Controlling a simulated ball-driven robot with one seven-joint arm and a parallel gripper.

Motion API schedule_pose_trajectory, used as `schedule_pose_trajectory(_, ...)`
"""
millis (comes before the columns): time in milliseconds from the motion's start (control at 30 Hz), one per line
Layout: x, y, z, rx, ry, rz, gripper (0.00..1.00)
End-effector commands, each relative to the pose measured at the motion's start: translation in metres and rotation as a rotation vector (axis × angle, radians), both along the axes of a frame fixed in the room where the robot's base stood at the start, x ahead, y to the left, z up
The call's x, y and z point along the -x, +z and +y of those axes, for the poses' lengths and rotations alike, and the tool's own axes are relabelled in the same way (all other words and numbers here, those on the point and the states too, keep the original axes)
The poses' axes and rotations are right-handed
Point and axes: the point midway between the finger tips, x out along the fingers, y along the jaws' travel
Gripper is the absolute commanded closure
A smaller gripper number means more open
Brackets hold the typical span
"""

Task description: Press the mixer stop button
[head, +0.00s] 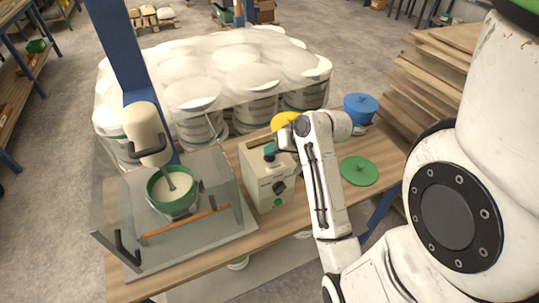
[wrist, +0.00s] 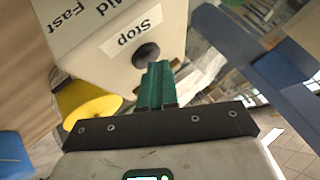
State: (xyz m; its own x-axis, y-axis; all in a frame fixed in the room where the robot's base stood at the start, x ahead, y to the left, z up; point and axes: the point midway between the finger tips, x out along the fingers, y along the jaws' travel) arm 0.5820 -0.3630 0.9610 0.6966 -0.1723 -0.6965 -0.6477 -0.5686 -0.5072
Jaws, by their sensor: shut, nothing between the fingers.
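The pale mixer control box (head: 262,187) stands on the wooden table, right of the mixer. In the wrist view the box (wrist: 165,18) fills the top, with a "Stop" label upside down. The dark round stop button (wrist: 145,52) is beside that label, partly hidden by my fingertips. My gripper (wrist: 157,64) has teal fingers, closed together and empty, with their tips at the button. I cannot tell whether they touch it. In the head view, my gripper's teal fingertips (head: 269,151) show at the box's top, left of my arm.
The mixer (head: 150,135) has a bowl (head: 173,190) under it, behind a clear guard with an orange bar. Wrapped white buckets (head: 250,75) stand behind.

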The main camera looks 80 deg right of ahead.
Motion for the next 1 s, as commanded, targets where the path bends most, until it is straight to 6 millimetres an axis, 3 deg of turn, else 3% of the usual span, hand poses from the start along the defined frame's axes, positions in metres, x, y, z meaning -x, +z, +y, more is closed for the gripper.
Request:
schedule_pose_trajectory(400,0.000,-0.001,0.000,-0.001,0.001,0.001,1.00)
schedule_pose_trajectory(1000,0.000,0.016,0.000,-0.001,0.001,0.001,1.00)
